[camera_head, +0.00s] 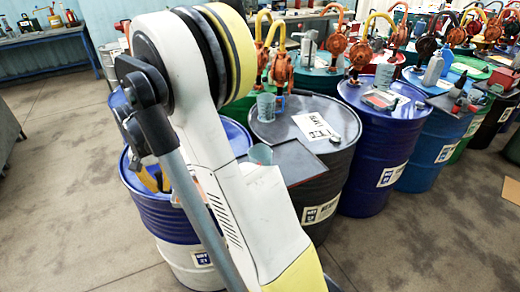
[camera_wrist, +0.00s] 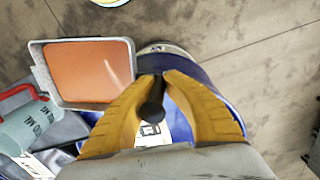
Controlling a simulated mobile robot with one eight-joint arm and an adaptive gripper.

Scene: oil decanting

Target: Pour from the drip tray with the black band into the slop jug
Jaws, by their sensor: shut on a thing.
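A grey drip tray (camera_wrist: 133,91) holding orange-brown liquid lies left of my gripper (camera_wrist: 155,92) in the wrist view. The yellow fingers are shut on a dark, rounded grip at the tray's right side, which looks like its handle. I cannot make out a black band. A translucent greenish jug (camera_wrist: 32,125) with dark lettering and what looks like a red handle is at the left, below the tray. It may be the greenish vessel (camera_head: 260,154) beside my arm in the head view. There my gripper (camera_head: 150,182) is over a blue drum, and my arm hides most of the tray.
Below is the blue drum (camera_head: 160,215). A dark drum (camera_head: 325,205) to its right carries a labelled sheet (camera_head: 315,127) and a teal jug with a blue handle (camera_head: 267,107). More drums with hand pumps crowd the right and back. Bare floor (camera_head: 50,200) is free at left.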

